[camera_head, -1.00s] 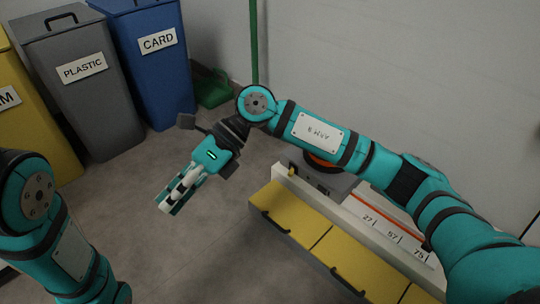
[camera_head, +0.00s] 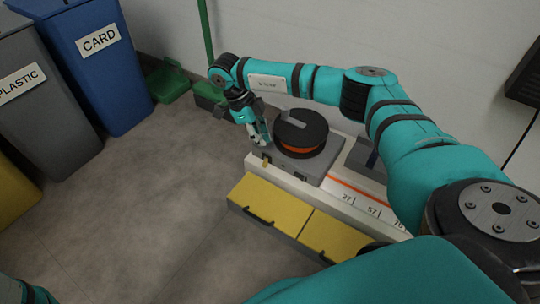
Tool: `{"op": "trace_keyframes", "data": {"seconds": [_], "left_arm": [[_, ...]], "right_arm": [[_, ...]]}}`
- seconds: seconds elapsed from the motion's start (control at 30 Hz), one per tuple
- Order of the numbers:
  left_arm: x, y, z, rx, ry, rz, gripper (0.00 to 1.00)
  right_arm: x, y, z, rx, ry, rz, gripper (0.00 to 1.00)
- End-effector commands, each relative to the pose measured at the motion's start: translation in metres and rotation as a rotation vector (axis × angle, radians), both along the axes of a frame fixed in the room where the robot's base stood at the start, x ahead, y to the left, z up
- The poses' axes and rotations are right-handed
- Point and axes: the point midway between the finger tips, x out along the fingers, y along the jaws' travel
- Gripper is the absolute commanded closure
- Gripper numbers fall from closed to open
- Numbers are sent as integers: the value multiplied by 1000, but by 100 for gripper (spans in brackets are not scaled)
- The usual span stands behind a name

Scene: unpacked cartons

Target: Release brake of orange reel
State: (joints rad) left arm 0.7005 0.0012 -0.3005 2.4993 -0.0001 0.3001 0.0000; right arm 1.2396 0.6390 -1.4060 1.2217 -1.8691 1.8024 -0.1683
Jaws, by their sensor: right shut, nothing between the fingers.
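The orange reel (camera_head: 296,149) shows an orange band below a black disc (camera_head: 303,127), with a grey bar across its top. It sits on a grey base (camera_head: 318,165) on the white bench. A small brass-coloured piece (camera_head: 266,160) is at the base's left front corner; I cannot tell whether it is the brake. My right gripper (camera_head: 264,141) is shut and empty, pointing down just left of the reel and above the base's left side. Whether it touches anything is unclear. My left gripper is out of view.
A marked strip with an orange line (camera_head: 360,193) runs along the bench top, right of the reel. Blue (camera_head: 98,75) and grey bins stand at the left. The floor between is clear.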

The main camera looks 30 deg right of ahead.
Motion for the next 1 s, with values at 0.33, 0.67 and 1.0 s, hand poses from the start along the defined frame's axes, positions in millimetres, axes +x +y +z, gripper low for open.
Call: {"op": "trace_keyframes", "data": {"seconds": [0.33, 0.67, 1.0], "left_arm": [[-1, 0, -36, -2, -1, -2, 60], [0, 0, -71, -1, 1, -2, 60], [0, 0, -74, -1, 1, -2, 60]], "right_arm": [[-11, -9, -45, 2, 1, -1, 100], [-23, -21, -89, 2, -2, 0, 100], [-26, -22, -94, 3, -1, 1, 100]]}}
